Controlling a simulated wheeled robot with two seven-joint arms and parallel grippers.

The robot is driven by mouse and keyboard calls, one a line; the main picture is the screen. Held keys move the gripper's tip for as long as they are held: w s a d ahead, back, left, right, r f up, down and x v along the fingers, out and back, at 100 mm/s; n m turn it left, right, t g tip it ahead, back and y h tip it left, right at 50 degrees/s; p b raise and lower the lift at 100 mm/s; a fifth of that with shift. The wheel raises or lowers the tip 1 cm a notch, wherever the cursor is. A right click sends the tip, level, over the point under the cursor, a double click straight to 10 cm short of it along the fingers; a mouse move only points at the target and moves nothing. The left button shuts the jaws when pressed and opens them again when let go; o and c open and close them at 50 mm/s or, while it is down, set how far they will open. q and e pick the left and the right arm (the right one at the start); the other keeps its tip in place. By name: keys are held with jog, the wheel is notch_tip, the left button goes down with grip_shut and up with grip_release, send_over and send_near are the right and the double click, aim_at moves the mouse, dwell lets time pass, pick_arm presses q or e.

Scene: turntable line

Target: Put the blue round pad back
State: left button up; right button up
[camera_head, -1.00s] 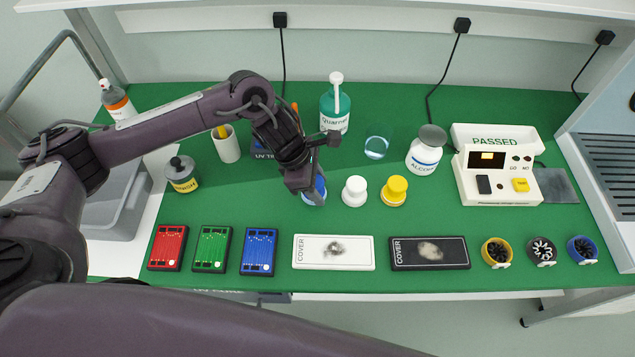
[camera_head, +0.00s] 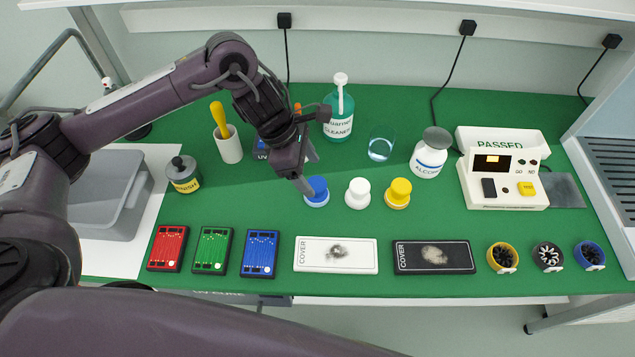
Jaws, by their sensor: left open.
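The blue round pad (camera_head: 317,191) stands on the green mat in a row, at the left of a white round pad (camera_head: 357,193) and a yellow round pad (camera_head: 397,193). It has a knob on top and looks upright. My left gripper (camera_head: 309,172) is open, just above and behind the blue pad, with its fingers pointing down. Its fingers look apart from the pad, with nothing between them. My right gripper is not in the picture.
Behind stand a green cleaner bottle (camera_head: 339,112), a glass (camera_head: 381,144) and an alcohol bottle (camera_head: 430,153). In front lie a white cover (camera_head: 310,256), a black cover (camera_head: 410,258) and the blue board (camera_head: 260,254). A tester (camera_head: 503,178) stands at the right.

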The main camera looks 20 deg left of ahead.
pick_arm(q)
jog(key=v, duration=0.5)
jog(key=shift+a+r, duration=0.1)
jog(key=shift+r, duration=0.15)
